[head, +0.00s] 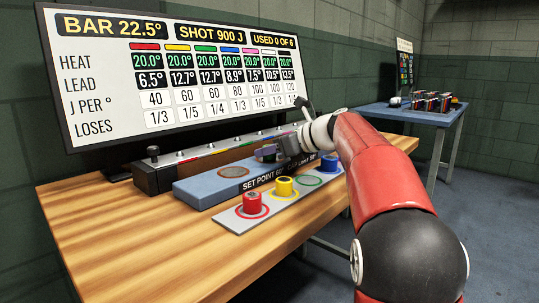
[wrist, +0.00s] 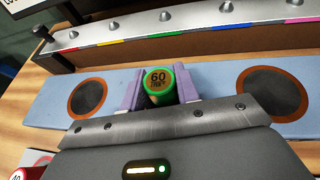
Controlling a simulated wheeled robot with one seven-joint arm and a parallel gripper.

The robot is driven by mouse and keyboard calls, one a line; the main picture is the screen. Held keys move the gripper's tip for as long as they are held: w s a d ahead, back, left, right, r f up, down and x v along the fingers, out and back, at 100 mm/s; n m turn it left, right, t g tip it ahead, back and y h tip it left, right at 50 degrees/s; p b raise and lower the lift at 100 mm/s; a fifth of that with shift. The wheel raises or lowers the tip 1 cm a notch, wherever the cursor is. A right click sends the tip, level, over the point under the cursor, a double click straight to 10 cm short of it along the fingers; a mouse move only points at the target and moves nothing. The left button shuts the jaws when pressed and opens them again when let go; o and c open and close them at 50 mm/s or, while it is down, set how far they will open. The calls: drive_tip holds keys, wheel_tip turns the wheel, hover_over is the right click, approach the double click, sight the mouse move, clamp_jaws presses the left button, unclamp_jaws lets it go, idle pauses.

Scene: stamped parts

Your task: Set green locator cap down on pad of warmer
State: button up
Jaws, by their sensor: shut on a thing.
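My gripper (wrist: 158,88) is shut on the green locator cap (wrist: 158,76), a short cylinder with a green rim and "60" on its top. The cap sits between the two purple fingers, over the middle of the blue warmer (wrist: 210,80); I cannot tell whether it touches the surface. One round dark pad with an orange rim (wrist: 87,98) shows to the left, another pad (wrist: 272,92) to the right. In the head view my gripper (head: 268,152) is over the warmer (head: 200,190), right of a pad (head: 233,171). The cap is not clear there.
A pale strip in front holds a red cap (head: 252,203), a yellow cap (head: 284,187) and a blue cap (head: 329,163); its green ring (head: 308,180) is empty. A studded rail (head: 200,155) runs behind the warmer, below a large board (head: 180,75).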

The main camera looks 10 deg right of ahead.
drive_tip(key=shift+f, duration=0.15)
drive_tip(key=o, duration=1)
drive_tip(key=shift+o, duration=0.2)
drive_tip(key=shift+s+d+r, duration=0.2)
drive_tip(key=shift+r, duration=0.15)
drive_tip(key=p+v, duration=0.1)
drive_tip(key=v, duration=1)
drive_tip(key=shift+s+d+p, duration=0.15)
drive_tip(key=shift+d+p, duration=0.05)
drive_tip(key=shift+p, duration=0.15)
